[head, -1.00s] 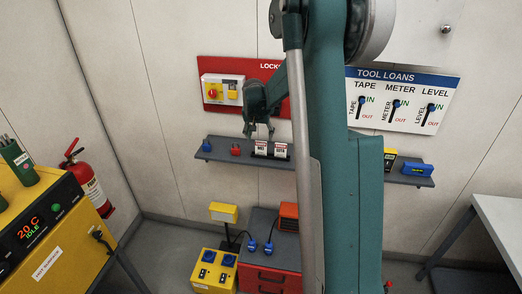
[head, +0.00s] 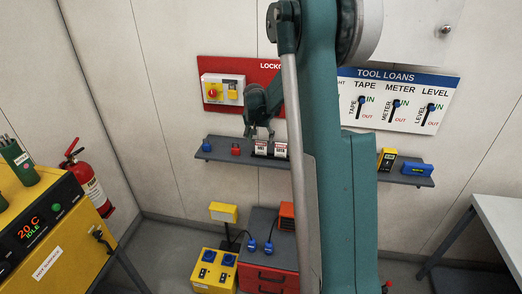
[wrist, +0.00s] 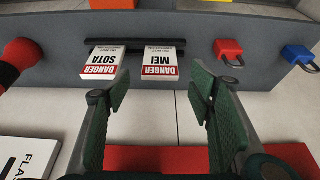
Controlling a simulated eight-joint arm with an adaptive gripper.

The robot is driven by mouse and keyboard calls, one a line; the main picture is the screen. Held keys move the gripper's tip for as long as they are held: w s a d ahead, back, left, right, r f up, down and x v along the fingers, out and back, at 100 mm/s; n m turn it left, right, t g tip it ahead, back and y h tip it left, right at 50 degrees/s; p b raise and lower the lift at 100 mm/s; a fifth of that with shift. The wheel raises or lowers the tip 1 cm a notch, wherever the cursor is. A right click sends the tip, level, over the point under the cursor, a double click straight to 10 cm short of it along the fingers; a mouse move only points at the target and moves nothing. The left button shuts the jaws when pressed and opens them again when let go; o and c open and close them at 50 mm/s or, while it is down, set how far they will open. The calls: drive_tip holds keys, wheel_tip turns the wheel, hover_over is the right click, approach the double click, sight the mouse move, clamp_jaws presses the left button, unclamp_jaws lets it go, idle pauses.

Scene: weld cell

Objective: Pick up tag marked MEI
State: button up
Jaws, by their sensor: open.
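The MEI tag (wrist: 160,66) is a white card with a red DANGER band, and it appears upside down in the wrist view. It lies straight ahead between the lines of my open, empty fingers (wrist: 160,88), beyond the fingertips. A similar SOTA tag (wrist: 101,62) is beside it on the left in the wrist view. In the head view the MEI tag (head: 261,147) is the left one of the two, on the wall shelf (head: 220,155). My gripper (head: 259,132) is just above it there; contact cannot be told.
A red padlock (wrist: 229,53) and a blue padlock (wrist: 300,57) sit on the shelf to the right in the wrist view. A round red object (wrist: 14,62) is at the left. A red lockout board (head: 240,70) is on the wall behind my gripper.

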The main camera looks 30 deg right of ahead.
sight(261, 143)
drive_tip(key=shift+f, duration=0.1)
drive_tip(key=shift+x, duration=2.45)
drive_tip(key=shift+w+d, duration=0.1)
drive_tip(key=shift+d, duration=0.05)
drive_tip(key=c, duration=0.9)
